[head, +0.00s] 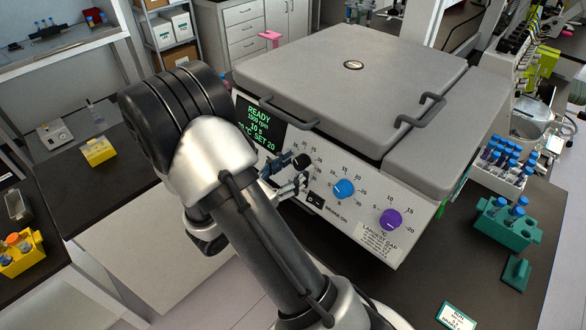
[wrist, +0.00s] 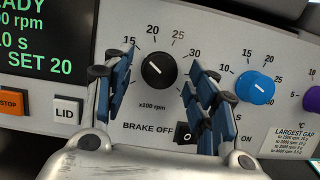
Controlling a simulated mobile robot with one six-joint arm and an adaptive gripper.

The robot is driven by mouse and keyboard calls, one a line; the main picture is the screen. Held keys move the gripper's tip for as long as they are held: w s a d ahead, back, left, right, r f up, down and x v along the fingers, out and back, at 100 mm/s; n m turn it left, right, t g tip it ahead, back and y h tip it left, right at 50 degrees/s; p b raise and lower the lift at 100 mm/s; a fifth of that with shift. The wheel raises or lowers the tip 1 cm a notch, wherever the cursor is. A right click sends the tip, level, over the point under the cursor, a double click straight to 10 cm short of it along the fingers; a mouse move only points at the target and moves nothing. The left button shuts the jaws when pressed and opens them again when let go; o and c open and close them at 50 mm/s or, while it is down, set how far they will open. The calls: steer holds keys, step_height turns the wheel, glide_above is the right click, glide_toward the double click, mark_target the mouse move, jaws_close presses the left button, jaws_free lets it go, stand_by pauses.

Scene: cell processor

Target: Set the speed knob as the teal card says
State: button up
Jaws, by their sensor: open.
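The black speed knob (wrist: 158,70), marked x100 rpm, is on the sloped front panel of a grey centrifuge. It also shows in the head view (head: 301,161). Its white mark points up and left, toward the 15 to 20 side of its scale. My gripper (wrist: 161,73) is open, with one blue-padded finger on each side of the knob; I see no clear contact. In the head view my gripper (head: 287,174) is in front of the panel. A white card with a teal border (head: 457,317) lies on the bench at the bottom right; its print is too small to read.
A blue knob (head: 344,188) and a purple knob (head: 391,219) are right of the black one. The brake switch (wrist: 185,133) is just below, near my right finger. The display (head: 258,125) reads READY. A teal tube rack (head: 506,234) stands on the bench at right.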

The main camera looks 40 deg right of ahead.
steer(key=shift+c, duration=0.6)
steer(key=c, duration=1)
steer(key=shift+o, duration=0.2)
steer(key=shift+n+p, duration=0.3)
steer(key=shift+p, duration=0.1)
